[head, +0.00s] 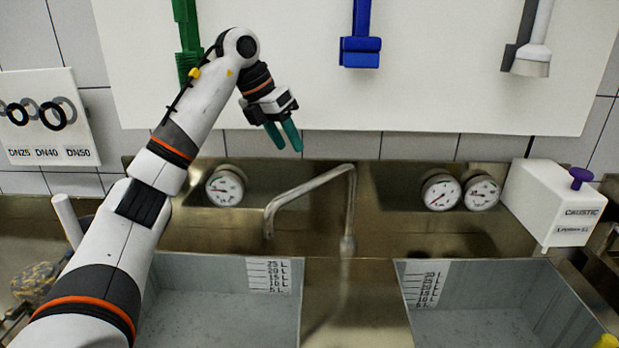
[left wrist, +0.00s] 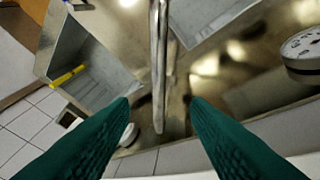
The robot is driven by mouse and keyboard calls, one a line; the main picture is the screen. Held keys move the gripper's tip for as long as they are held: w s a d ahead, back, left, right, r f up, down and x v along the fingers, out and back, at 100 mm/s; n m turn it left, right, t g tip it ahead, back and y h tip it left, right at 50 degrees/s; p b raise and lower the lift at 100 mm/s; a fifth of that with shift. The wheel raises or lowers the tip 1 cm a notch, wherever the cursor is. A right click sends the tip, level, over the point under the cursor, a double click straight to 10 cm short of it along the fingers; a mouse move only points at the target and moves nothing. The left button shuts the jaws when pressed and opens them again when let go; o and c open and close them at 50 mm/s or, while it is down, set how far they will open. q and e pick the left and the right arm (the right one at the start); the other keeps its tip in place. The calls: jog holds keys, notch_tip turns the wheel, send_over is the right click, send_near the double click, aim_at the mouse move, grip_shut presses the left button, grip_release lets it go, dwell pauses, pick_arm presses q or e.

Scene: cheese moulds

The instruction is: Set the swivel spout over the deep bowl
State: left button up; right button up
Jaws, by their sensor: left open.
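The swivel spout (head: 312,184) is a bent steel pipe rising from the ledge between two sunken bowls. Its arm reaches left, and its down-turned tip is by the back edge of the left bowl (head: 228,268). The right bowl (head: 480,270) has no spout over it. My right gripper is out of view.
Round gauges (head: 224,187) sit on the steel back panel, with two more on the right (head: 441,192). A white caustic box (head: 545,205) stands at the right. A blue tool (head: 360,50) and a green brush (head: 187,45) hang on the wall board.

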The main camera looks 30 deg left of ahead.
pick_arm(q)
jog(key=p+x, duration=0.1)
jog(key=x, duration=1)
jog(key=shift+r, duration=0.1)
jog(key=shift+c, duration=0.5)
grip_shut()
